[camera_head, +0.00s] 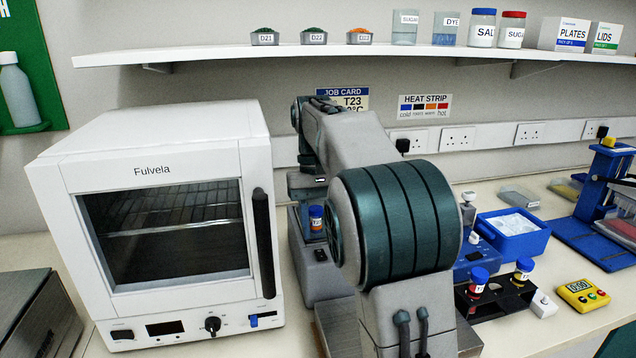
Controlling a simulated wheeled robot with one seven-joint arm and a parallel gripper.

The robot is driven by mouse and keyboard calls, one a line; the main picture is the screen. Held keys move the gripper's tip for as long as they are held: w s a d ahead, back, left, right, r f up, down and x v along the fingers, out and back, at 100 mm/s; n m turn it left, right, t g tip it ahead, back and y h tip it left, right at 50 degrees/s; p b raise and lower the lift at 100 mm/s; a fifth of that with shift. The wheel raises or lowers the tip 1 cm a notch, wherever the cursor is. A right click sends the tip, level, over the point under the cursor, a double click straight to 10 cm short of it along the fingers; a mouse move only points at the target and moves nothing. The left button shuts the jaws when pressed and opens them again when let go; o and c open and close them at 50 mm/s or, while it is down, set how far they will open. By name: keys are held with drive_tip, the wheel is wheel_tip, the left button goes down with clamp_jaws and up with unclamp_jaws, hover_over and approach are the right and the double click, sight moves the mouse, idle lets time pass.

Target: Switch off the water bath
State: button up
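A grey box-shaped unit (322,286), which looks like the water bath, stands on the bench right of the white oven. My arm covers much of it. A dark round knob (320,254) shows on its front, but I cannot read any switch state.
A white Fulvela oven (158,210) with a dark handle fills the left. Right of my arm are a dark vial rack (490,305), a blue tub (512,236) and a yellow timer (583,294). A white shelf (400,51) with jars and boxes runs above.

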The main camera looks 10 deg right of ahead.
sight(319, 249)
drive_tip(key=p+v, duration=0.2)
drive_tip(key=v, duration=0.7)
drive_tip(key=shift+r, duration=0.25)
drive_tip(key=s+f+t, duration=0.2)
drive_tip(key=s+f, duration=0.4)
drive_tip(key=s, duration=0.2)
drive_tip(key=s+f+t, duration=0.2)
drive_tip(key=s+f, duration=0.3)
drive_tip(key=s, duration=0.3)
drive_tip(key=s+f+t+p, duration=0.1)
drive_tip(key=s+f, duration=0.5)
drive_tip(key=s, duration=0.2)
drive_tip(key=shift+d+f+t, duration=0.1)
drive_tip(key=shift+f+t, duration=0.2)
drive_tip(key=shift+t, duration=0.1)
